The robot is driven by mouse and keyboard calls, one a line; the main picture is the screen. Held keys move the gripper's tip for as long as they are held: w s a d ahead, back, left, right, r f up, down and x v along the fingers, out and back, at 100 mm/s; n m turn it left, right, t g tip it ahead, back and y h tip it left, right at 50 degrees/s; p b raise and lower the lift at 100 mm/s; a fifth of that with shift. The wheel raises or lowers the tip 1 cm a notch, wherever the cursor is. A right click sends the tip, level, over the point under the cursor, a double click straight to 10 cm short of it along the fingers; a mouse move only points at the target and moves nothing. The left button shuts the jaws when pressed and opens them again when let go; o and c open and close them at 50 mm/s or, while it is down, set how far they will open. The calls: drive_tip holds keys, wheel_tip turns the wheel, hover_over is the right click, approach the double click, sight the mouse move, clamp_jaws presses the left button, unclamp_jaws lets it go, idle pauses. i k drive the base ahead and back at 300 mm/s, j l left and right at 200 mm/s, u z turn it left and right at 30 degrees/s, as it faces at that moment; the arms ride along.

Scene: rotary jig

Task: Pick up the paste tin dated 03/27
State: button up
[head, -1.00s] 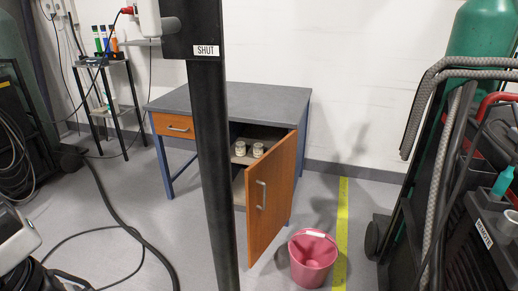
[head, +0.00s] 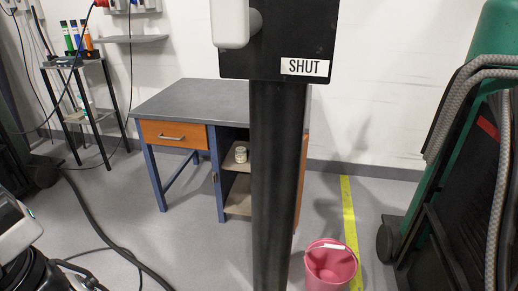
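One small pale tin (head: 241,154) stands on the upper shelf (head: 234,165) inside the open cabinet of the grey-topped workbench (head: 190,96). It is too small for me to read a date on it. Any other tin is hidden behind the black post. The orange cabinet door (head: 301,175) is open, and only a narrow strip of it shows to the right of the post. My gripper is not in view.
A black post (head: 276,190) with a SHUT label stands close in front of the workbench. A pink bucket (head: 331,268) is on the floor to its right, by a yellow line (head: 351,220). Hoses and a dark cart (head: 450,190) stand at right; cables (head: 100,222) cross the left floor.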

sight(241, 153)
drive_tip(key=i+j, duration=0.15)
drive_tip(key=j, duration=0.2)
drive_tip(key=i+j+z, duration=0.15)
drive_tip(key=j, duration=0.15)
drive_tip(key=i+j, duration=0.15)
drive_tip(key=j, duration=0.2)
drive_tip(key=i+j+z, duration=0.1)
drive_tip(key=j, duration=0.25)
